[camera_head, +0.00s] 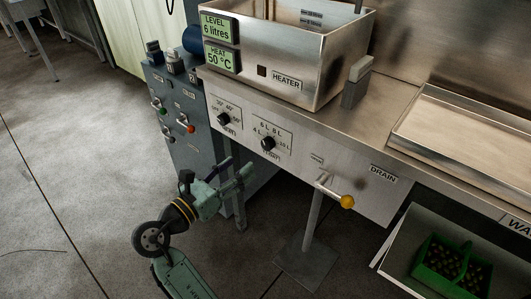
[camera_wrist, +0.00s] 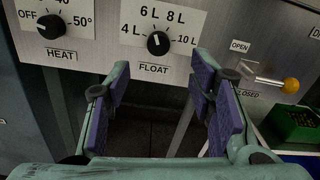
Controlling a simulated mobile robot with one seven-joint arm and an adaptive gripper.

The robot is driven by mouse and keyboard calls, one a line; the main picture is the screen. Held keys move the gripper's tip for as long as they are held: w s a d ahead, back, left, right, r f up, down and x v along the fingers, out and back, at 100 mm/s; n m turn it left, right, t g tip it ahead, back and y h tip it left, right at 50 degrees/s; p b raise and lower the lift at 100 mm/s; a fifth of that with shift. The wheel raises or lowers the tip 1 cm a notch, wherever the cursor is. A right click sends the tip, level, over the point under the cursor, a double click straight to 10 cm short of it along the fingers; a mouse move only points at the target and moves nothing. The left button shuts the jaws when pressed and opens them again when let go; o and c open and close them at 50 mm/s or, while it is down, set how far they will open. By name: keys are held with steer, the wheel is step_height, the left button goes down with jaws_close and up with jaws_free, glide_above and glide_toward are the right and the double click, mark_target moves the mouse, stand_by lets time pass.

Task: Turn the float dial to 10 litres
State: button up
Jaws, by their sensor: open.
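The float dial (camera_head: 267,143) is a black round knob on the steel front panel, with marks for 4, 6, 8 and 10 litres around it. In the wrist view the float dial (camera_wrist: 158,42) has its white pointer up and slightly left, toward 6 L. The level display (camera_head: 217,27) reads 6 litres. My gripper (camera_head: 238,170) is open and empty, below and left of the dial in the head view. In the wrist view my gripper (camera_wrist: 163,78) has its purple-padded fingers spread, with the dial beyond and above the gap, not between them.
The heat dial (camera_wrist: 51,26) is left of the float dial. A drain lever with a yellow knob (camera_head: 347,201) sticks out at the right. A steel tank (camera_head: 330,84) stands above the panel. A grey control box (camera_head: 190,146) is at the left, and a green crate (camera_head: 428,252) is at lower right.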

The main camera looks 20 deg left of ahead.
mark_target(265, 145)
steer(key=x, duration=1)
steer(key=shift+w+p, duration=0.25)
steer(key=shift+p, duration=0.15)
steer(key=c, duration=1.2)
steer(key=shift+o, duration=0.2)
